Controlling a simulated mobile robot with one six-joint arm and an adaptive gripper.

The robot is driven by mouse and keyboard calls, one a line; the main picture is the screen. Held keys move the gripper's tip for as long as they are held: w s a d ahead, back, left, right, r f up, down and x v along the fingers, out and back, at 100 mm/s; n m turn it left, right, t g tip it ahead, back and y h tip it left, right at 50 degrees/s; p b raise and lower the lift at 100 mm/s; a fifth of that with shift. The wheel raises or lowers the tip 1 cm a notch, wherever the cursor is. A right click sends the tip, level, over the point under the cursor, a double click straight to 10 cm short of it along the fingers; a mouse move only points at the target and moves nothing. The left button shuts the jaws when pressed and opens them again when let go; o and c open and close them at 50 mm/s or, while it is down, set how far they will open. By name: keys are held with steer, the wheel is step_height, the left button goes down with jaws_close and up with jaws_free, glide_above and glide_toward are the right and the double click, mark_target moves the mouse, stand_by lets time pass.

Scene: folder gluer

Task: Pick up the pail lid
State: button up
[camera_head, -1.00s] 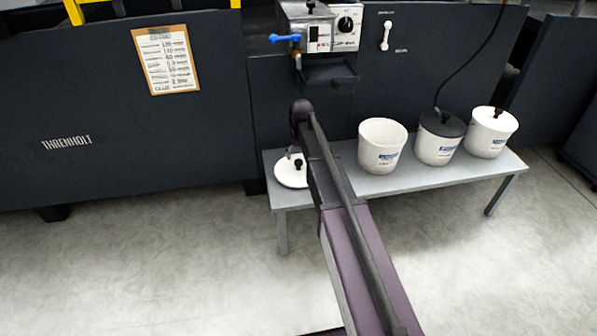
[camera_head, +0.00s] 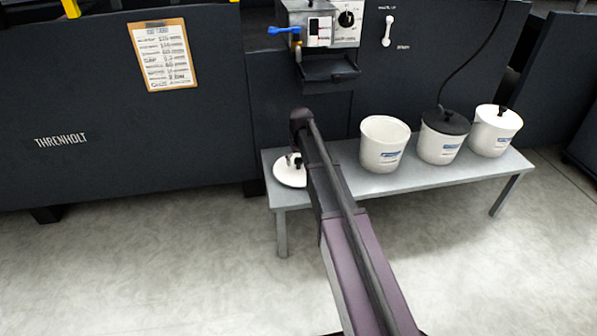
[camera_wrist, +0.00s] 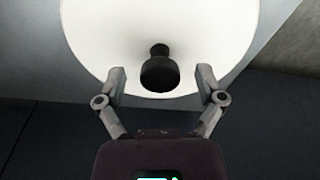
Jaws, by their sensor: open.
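The pail lid (camera_head: 287,177) is a round white disc with a black knob. It lies on the left end of the grey bench, partly hidden by my arm in the head view. In the wrist view the white lid (camera_wrist: 205,40) fills the upper middle, and its black knob (camera_wrist: 159,72) stands between my fingers. My gripper (camera_wrist: 160,78) is open, with one finger on each side of the knob and a gap on both sides. In the head view my gripper is mostly hidden by my arm.
The bench (camera_head: 400,182) also bears an open white pail (camera_head: 382,150), a pail with a dark lid (camera_head: 440,146) and a pail with a white lid (camera_head: 492,138). The dark machine wall (camera_head: 120,110) stands right behind, with a glue unit (camera_head: 325,50) overhanging above.

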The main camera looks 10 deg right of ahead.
mark_target(298, 159)
stand_by(0.4)
jaws_close()
steer(key=shift+r, duration=0.15)
step_height(298, 159, up, 4)
steer(key=p, duration=0.3)
steer(key=shift+f+p, duration=0.25)
steer(key=shift+p, duration=0.15)
steer(key=s+d, duration=0.2)
steer(key=s, duration=0.5)
steer(key=s+d+r+p, duration=0.1)
steer(key=s, duration=0.7)
steer(key=shift+s+d+r, duration=0.15)
steer(key=shift+s+d, duration=0.15)
steer(key=shift+d, duration=0.05)
steer(key=shift+r, duration=0.1)
step_height(298, 159, up, 11)
steer(key=p, duration=1.1)
steer(key=shift+f, duration=0.2)
